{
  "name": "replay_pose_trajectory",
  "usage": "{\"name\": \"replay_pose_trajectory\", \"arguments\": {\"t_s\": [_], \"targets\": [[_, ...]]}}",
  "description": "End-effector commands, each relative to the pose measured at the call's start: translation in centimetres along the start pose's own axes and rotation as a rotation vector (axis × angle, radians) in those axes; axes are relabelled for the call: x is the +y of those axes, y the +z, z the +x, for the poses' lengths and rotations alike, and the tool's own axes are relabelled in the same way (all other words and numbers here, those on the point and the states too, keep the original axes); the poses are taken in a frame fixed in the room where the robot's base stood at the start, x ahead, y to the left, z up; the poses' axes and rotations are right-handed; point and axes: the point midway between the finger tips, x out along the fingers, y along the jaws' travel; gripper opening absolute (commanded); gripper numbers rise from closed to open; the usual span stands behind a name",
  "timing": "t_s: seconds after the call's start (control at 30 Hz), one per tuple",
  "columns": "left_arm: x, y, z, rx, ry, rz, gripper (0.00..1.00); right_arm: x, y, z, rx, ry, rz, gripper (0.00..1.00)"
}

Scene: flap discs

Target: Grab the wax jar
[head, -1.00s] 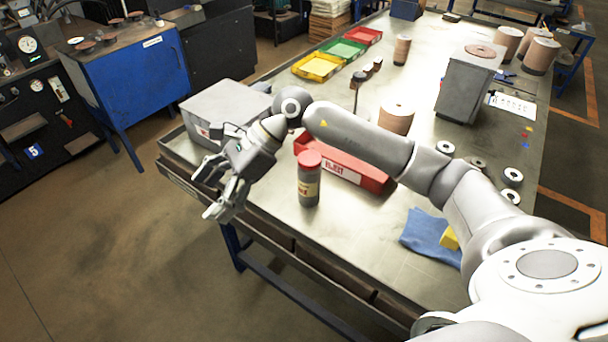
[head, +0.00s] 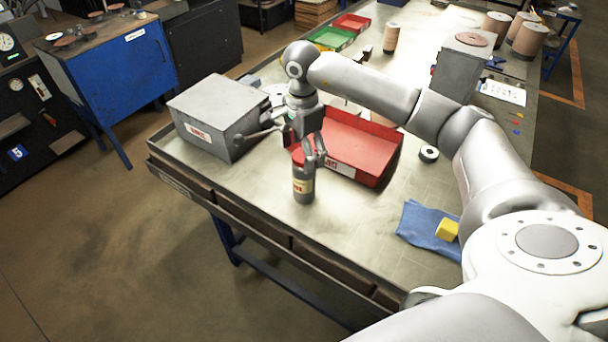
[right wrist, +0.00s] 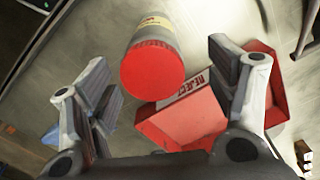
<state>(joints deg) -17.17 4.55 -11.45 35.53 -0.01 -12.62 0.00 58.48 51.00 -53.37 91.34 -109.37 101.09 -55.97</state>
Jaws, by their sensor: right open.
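The wax jar (head: 303,187) is a grey jar with a cream label and a red lid, standing upright on the metal bench near its front edge. In the right wrist view the jar (right wrist: 153,68) shows lid first, between the finger lines and beyond the fingertips. My right gripper (head: 310,158) is open, just above and at the lid, with its fingers pointing down; part of the lid is hidden behind them. Its two open fingers also show in the right wrist view (right wrist: 165,85), with nothing held between them. My left gripper is not in view.
A red reject bin (head: 362,140) stands right behind the jar. A grey box (head: 215,115) with a side lever is to the left. A blue cloth (head: 422,222) with a yellow block (head: 447,229) lies to the right. The bench between jar and cloth is clear.

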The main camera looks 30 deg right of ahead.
Motion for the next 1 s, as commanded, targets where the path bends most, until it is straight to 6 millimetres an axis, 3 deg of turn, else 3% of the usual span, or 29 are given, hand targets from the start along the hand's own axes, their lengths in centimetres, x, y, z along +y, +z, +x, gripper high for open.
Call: {"name": "replay_pose_trajectory", "arguments": {"t_s": [0.4,0.7,1.0], "targets": [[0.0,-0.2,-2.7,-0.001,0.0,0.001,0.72,0.7,0.1,4.4,-0.002,0.002,0.002,0.78],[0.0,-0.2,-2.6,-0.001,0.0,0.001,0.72,0.7,0.2,5.2,-0.002,-0.001,0.0,0.78],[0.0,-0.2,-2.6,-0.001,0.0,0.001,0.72,0.7,0.2,5.2,-0.002,-0.001,0.0,0.42]]}}
